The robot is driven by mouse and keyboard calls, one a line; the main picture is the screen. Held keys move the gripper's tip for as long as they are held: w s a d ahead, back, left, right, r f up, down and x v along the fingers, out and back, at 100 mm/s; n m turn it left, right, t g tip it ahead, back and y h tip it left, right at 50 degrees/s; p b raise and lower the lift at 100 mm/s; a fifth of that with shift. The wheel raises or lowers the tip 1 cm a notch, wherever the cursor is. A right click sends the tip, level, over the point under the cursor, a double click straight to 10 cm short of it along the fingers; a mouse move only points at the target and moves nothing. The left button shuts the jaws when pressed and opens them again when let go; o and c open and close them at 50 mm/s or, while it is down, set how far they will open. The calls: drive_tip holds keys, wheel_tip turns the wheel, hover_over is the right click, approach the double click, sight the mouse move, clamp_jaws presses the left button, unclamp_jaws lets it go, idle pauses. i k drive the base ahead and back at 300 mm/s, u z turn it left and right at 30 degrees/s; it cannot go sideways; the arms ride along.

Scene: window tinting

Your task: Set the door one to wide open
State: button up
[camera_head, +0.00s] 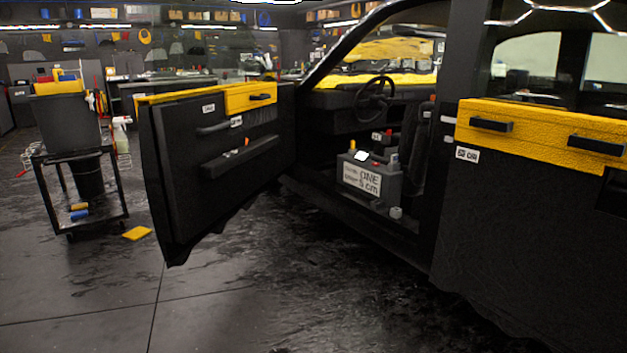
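The car's black front door (185,185) stands swung well out from the body, with its inner side towards me. It has a yellow strip on top, a yellow block with a dark handle (260,97), a dark pull bar and small white labels too small to read. The doorway beside it is open, and the steering wheel (375,98) shows inside. A grey box (388,188) on the sill side has a sign with "ONE" and "5 cm". The rear door (535,235) looks shut, with a yellow band and two dark handles. My gripper is not in view.
A black cart (82,205) with a bin stands left of the front door. A yellow piece (137,233) lies on the floor by it. The dark floor (240,305) in front of the car is clear. Workbenches line the back.

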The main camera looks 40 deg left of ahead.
sight(191, 189)
drive_tip(key=u, duration=1.15)
